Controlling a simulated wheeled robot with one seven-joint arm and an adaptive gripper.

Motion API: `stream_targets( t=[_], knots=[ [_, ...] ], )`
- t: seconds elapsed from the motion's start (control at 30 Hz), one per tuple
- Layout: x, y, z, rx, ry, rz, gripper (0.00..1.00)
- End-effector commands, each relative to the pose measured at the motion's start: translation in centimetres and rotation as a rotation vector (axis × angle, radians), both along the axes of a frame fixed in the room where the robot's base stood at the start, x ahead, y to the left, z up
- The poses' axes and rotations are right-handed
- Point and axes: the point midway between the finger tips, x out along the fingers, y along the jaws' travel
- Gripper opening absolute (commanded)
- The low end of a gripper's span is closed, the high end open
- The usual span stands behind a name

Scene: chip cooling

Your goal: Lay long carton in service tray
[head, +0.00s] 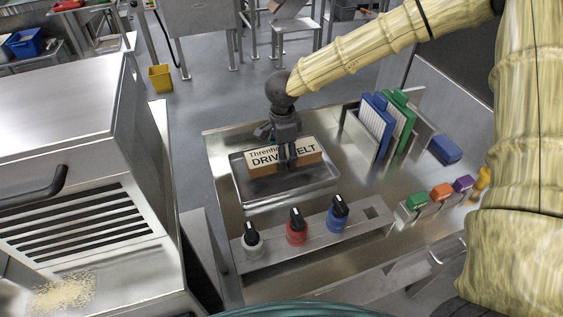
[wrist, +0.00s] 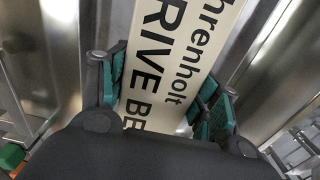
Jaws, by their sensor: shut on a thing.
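The long carton (head: 262,158) is a brown box with a cream label reading "Threnholt DRIVE BELT". It is inside the outline of the metal service tray (head: 244,189), toward the tray's far side, lying lengthwise across it. I cannot tell whether its underside touches the tray floor. My gripper (head: 288,153) comes down from above and is shut on the carton near its middle. In the wrist view the teal finger pads (wrist: 160,92) lie on both sides of the carton's label (wrist: 165,45). The fingers hide part of the lettering.
In front of the tray stands a metal rail with grey, red (head: 297,232) and blue (head: 337,218) black-topped bottles. To the right are a rack of blue and green boards (head: 385,122), a blue block (head: 446,149) and several small coloured items. A steel machine (head: 80,150) stands left.

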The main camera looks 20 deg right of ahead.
Motion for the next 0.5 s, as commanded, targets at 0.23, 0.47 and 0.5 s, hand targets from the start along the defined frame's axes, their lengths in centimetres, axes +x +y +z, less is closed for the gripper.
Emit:
stream_targets(
  t=[0.23, 0.47, 0.5],
  knots=[
    [0.0, 0.1, -1.9, -0.001, 0.002, 0.001, 0.29],
    [0.1, 0.1, -3.8, 0.000, -0.001, 0.002, 0.29],
    [0.1, 0.1, -3.8, 0.000, -0.002, 0.002, 0.29]
  ],
)
